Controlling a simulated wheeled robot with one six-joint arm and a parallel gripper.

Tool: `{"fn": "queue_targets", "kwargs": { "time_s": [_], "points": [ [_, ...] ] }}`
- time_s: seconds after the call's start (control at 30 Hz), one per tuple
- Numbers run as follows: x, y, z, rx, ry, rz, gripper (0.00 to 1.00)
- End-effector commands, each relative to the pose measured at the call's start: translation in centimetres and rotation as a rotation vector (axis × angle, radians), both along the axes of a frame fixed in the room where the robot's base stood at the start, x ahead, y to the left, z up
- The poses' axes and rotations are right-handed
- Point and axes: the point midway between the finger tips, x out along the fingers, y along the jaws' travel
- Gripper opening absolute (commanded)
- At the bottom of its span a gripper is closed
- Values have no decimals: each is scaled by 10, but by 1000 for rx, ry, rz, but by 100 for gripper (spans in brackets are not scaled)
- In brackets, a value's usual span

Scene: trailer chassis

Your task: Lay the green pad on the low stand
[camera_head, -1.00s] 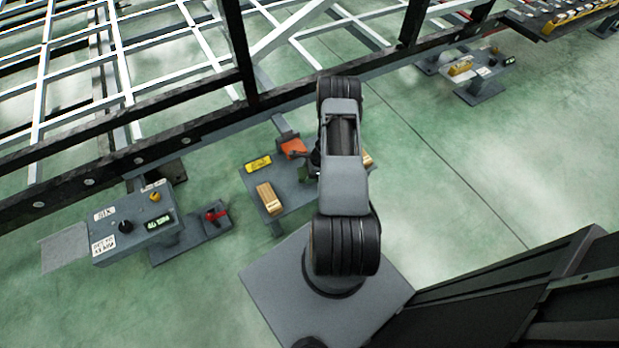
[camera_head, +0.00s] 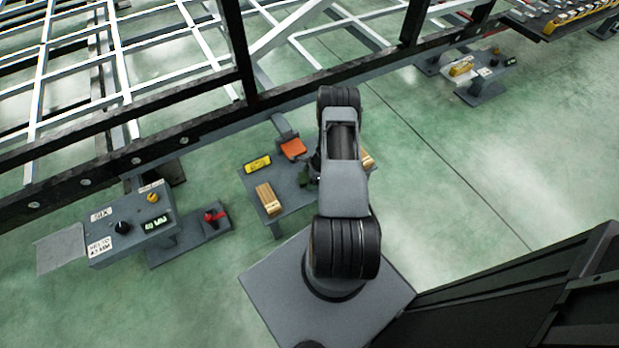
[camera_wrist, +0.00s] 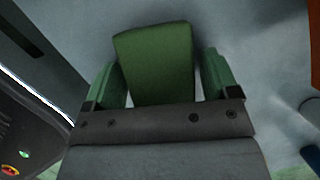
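In the wrist view, the green pad (camera_wrist: 155,62) stands out between the two fingers of my gripper (camera_wrist: 162,80). The fingers lie close along both its sides, with thin pale strips near the palm. I cannot tell whether they grip it. The pad's lower end is hidden by the palm. A grey surface lies behind it. A low grey table (camera_head: 292,197), perhaps the low stand, lies beneath the arm.
A grey control box (camera_head: 130,222) stands left, beside a small red-handled unit (camera_head: 213,216). The black chassis beam (camera_head: 200,128) runs behind.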

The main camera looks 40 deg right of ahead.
Motion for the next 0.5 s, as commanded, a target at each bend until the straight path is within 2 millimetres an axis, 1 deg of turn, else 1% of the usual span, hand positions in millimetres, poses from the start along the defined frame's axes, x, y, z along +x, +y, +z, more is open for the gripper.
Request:
{"fn": "queue_targets", "kwargs": {
  "time_s": [0.03, 0.07, 0.1, 0.33, 0.43, 0.5],
  "points": [
    [0, 0, 0, 0, 0, 0, 86],
    [0, 0, 0, 0, 0, 0, 89],
    [0, 0, 0, 0, 0, 0, 89],
    [0, 0, 2, 0, 0, 0, 89],
    [0, -2, 9, 0, -1, 0, 89],
    [-2, -5, 19, -1, -2, -1, 89]
  ]
}}
